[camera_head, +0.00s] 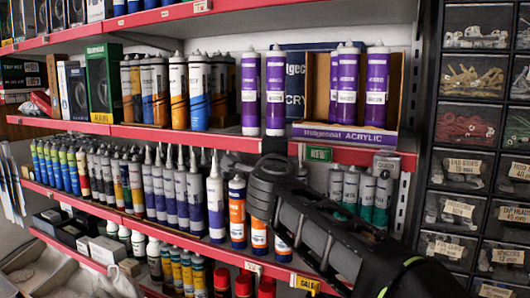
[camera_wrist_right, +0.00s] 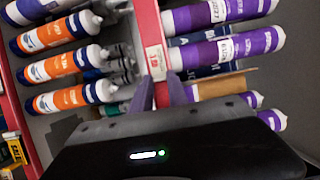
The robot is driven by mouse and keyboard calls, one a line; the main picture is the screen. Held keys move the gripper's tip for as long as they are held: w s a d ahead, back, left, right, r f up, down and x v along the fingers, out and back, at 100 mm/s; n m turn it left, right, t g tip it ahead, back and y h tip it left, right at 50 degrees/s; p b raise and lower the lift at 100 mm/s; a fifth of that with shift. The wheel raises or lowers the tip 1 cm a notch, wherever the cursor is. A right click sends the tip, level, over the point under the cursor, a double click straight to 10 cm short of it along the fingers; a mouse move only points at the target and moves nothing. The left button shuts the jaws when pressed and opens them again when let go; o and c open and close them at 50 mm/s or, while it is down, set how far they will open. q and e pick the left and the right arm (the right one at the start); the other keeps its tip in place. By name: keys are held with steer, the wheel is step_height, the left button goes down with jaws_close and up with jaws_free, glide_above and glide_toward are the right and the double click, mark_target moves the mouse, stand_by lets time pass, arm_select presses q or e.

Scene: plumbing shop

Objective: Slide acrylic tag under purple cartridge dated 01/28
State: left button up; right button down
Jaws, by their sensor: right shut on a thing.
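My right gripper (camera_head: 264,160) is at the red shelf rail, just below the second purple cartridge from the left. In the right wrist view its fingers (camera_wrist_right: 165,92) are shut on a small white tag (camera_wrist_right: 156,60) with red print, against the rail. The nearest purple cartridge (camera_wrist_right: 255,43) is beside that tag; its date is hard to read. My left gripper is out of view.
Orange cartridges (camera_head: 237,212) stand on the lower shelf, close under my right gripper. A green tag (camera_head: 319,153) sits on the upper rail to its right. Drawers (camera_head: 465,130) line the right side.

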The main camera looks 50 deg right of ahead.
steer(key=c, duration=1.3)
jaws_free()
steer(key=shift+a, duration=0.1)
steer(key=b+v, duration=0.1)
steer(key=v, duration=0.6)
steer(key=shift+s+a, duration=0.25)
steer(key=shift+f, duration=0.1)
